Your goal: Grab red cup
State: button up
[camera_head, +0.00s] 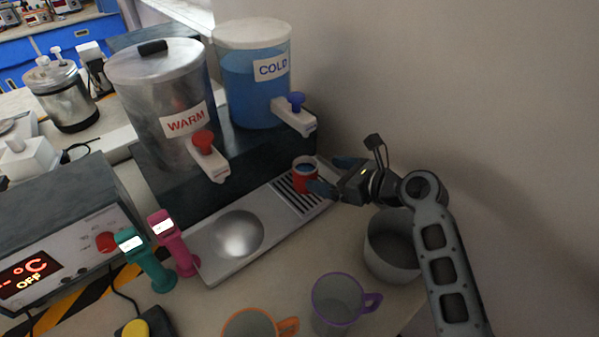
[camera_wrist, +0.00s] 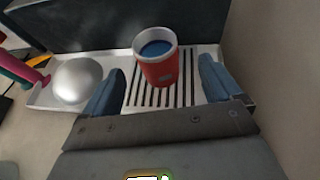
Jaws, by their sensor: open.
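The red cup (camera_head: 304,176) stands upright on the slotted drip grate at the right end of the metal tray, below the COLD dispenser. In the wrist view the red cup (camera_wrist: 157,58) has a pale rim and blue liquid inside. My gripper (camera_head: 335,176) is at the cup's right side in the head view. In the wrist view my gripper's (camera_wrist: 160,88) two blue fingers are spread, one on each side of the cup, which sits at or just beyond their tips. The gripper is open and holds nothing.
The WARM dispenser (camera_head: 165,90) and COLD dispenser (camera_head: 255,75) stand behind the tray (camera_head: 215,272). A silver dome (camera_wrist: 77,81) lies left of the cup. A grey bin (camera_head: 390,245), a purple-rimmed mug (camera_head: 338,302) and an orange-rimmed mug (camera_head: 250,323) stand nearer. A wall closes the right side.

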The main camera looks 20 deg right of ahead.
aim_at(314, 175)
jog(key=x, duration=0.2)
jog(key=shift+w+a+f, duration=0.1)
jog(key=shift+w+f, duration=0.05)
jog(key=shift+w, duration=0.15)
jog(key=shift+s+f+x, duration=0.15)
jog(key=shift+f+x, duration=0.05)
jog(key=shift+x, duration=1.05)
jog(key=shift+s+f+x, duration=0.1)
jog(key=shift+f+x, duration=0.05)
jog(key=shift+x, duration=1.15)
jog(key=shift+a, duration=0.15)
jog(key=shift+c, duration=0.4)
jog(key=shift+r, duration=0.1)
jog(key=c, duration=1.2)
